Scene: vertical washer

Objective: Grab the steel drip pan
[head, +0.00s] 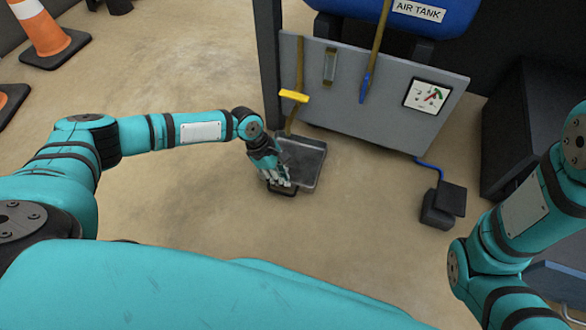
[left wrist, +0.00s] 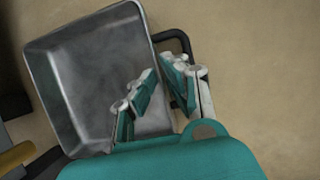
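The steel drip pan (head: 308,158) is a grey, shallow square tray on the floor in front of the grey panel. In the left wrist view the pan (left wrist: 85,65) fills the upper left, with a black handle (left wrist: 172,36) on its right side. My left gripper (head: 281,182) is low over the pan's near side by the handle. In the left wrist view its fingers (left wrist: 160,78) are apart, one over the pan's inside, the other overlapping the handle. I cannot tell whether they touch it. My right arm shows at the right; its gripper is out of view.
A grey panel (head: 350,100) with hanging tools stands behind the pan, under a blue air tank (head: 400,12). A yellow-headed broom (head: 294,96) hangs close behind the pan. A black pedal box (head: 441,206) sits to the right. Traffic cones (head: 42,28) stand far left. The floor between is clear.

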